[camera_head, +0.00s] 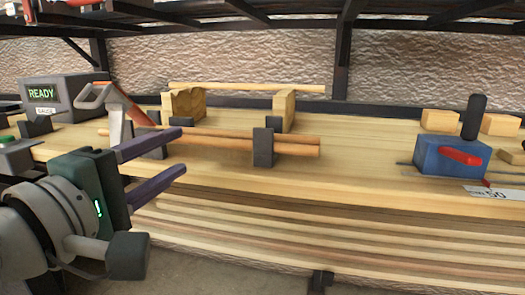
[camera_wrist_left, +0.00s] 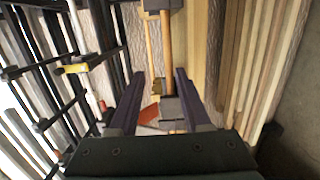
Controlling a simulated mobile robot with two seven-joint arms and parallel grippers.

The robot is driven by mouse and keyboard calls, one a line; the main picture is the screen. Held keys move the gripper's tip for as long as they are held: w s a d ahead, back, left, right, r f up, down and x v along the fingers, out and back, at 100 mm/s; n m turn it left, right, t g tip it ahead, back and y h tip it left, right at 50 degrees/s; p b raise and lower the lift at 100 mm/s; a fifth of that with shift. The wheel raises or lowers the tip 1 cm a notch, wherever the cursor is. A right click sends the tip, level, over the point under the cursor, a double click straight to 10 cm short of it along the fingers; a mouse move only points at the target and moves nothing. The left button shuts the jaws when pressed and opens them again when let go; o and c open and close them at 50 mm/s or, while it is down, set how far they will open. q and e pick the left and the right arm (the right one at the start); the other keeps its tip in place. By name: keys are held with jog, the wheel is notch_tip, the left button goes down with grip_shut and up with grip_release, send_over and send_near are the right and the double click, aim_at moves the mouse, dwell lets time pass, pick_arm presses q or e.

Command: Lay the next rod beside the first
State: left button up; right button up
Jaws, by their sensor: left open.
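Two light-brown rods lie side by side in the head view, one behind (camera_head: 225,133) and one in front (camera_head: 300,149). They rest in dark grey holders, one at the right (camera_head: 263,147) and one at the left (camera_head: 151,144). A paler rod (camera_head: 245,87) lies across two wooden blocks behind them. My left gripper (camera_head: 183,151) is open and empty, its purple fingers reaching toward the left part of the rods from the front. In the left wrist view, a rod (camera_wrist_left: 166,55) runs away between the open fingers (camera_wrist_left: 159,75). My right gripper is out of view.
A grey box reading READY (camera_head: 75,95) and a clamp-like tool with a red-brown part (camera_head: 128,108) stand at the left. A blue block with a red lever (camera_head: 450,157) stands at the right. Dark shelving runs overhead. The bench front (camera_head: 370,175) is clear.

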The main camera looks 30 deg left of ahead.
pick_arm(q)
jog(key=s+d+f+m+g+h, duration=0.4)
jog(key=s+d+f+m+g, duration=0.45)
jog(key=f+m, duration=0.35)
jog(key=s+f+m+g+y, duration=0.1)
jog(key=s+f+m+g, duration=0.3)
jog(key=s+m, duration=0.5)
jog(key=shift+s+d+g+y, duration=0.2)
jog(key=shift+s+g+y, duration=0.15)
jog(key=shift+g, duration=0.5)
jog(key=shift+r, duration=0.1)
notch_tip(320, 180, up, 65)
jog(key=p, duration=6.5)
